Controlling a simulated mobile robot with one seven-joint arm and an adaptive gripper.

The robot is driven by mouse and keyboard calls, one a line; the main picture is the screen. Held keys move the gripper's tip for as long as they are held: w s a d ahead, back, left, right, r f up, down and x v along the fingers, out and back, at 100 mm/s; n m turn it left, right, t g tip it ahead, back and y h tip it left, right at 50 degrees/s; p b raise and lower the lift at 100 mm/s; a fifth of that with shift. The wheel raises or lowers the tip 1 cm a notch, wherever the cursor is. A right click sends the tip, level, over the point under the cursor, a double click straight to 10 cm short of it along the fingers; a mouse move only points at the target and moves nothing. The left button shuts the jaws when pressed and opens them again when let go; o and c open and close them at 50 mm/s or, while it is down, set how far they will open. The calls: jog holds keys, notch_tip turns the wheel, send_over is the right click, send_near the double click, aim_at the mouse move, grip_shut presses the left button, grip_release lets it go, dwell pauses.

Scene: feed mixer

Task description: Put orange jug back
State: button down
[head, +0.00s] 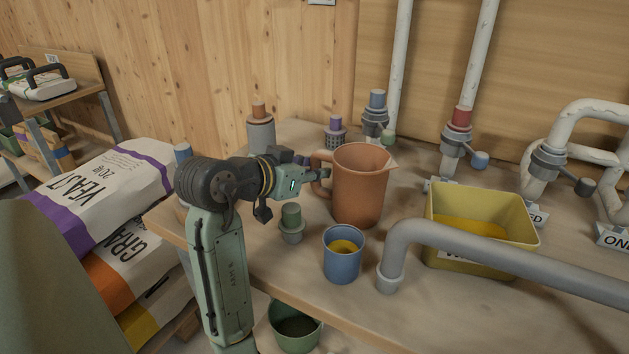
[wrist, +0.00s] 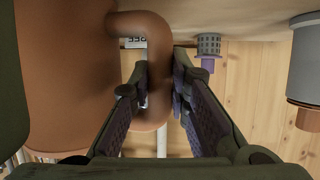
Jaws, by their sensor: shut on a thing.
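The orange jug (head: 360,187) is upright at the middle of the table in the head view. It appears to be on the table top, though I cannot tell if its base touches. Its handle faces left, and its spout faces right. My gripper (head: 318,174) reaches in from the left and is shut on the jug's handle. In the wrist view the two fingers of my gripper (wrist: 160,90) are on either side of the handle (wrist: 140,24), with the jug's body (wrist: 75,80) to the left. The inside of the jug is hidden.
A blue cup (head: 342,262) with yellow contents stands in front of the jug. A yellow bin (head: 480,205) and a grey pipe (head: 500,245) are to the right. A green-capped fitting (head: 291,222) is front left. Several capped fittings stand behind, including a purple one (head: 335,128).

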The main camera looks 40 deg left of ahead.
jog(key=shift+r, duration=0.1)
jog(key=shift+f, duration=0.25)
jog(key=c, duration=1.5)
grip_release()
jog(key=shift+r, duration=0.1)
jog(key=shift+r, duration=0.2)
jog(key=shift+s, duration=0.4)
jog(key=b+v, duration=0.1)
jog(key=v, duration=1)
jog(key=shift+s+r, duration=0.1)
jog(key=shift+r, duration=0.05)
